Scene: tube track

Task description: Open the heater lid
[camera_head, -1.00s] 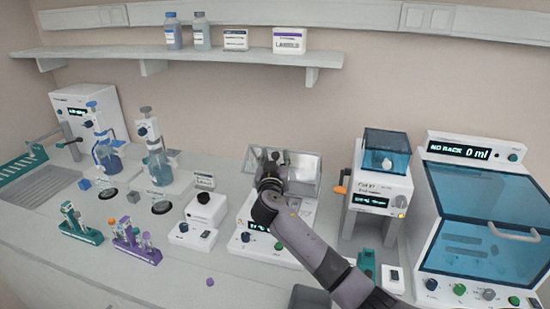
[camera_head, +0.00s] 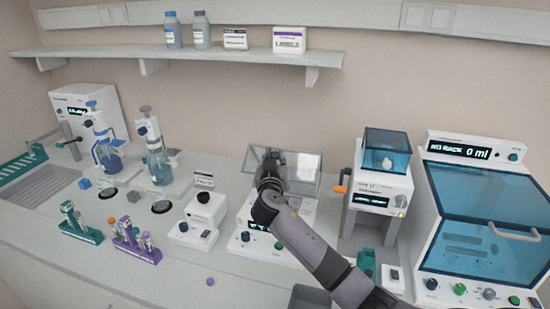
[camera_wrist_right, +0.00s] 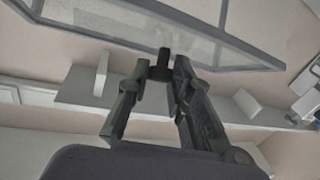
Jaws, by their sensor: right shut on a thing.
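The heater (camera_head: 255,242) is a white unit with a dark display and green knob at the middle of the bench. Its clear lid (camera_head: 306,166) stands raised at the back of the unit. My right gripper (camera_head: 271,160) is at the lid's left half, and its arm hides part of the heater. In the right wrist view my right gripper (camera_wrist_right: 163,75) is shut on a small dark handle (camera_wrist_right: 165,54) at the edge of the lid (camera_wrist_right: 190,32). My left gripper is not in view.
A machine with a blue cover and orange crank (camera_head: 380,180) stands close right of the heater. A large blue-lidded unit (camera_head: 480,260) is at far right. A small white device (camera_head: 193,235) stands left. A shelf (camera_head: 190,50) runs above.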

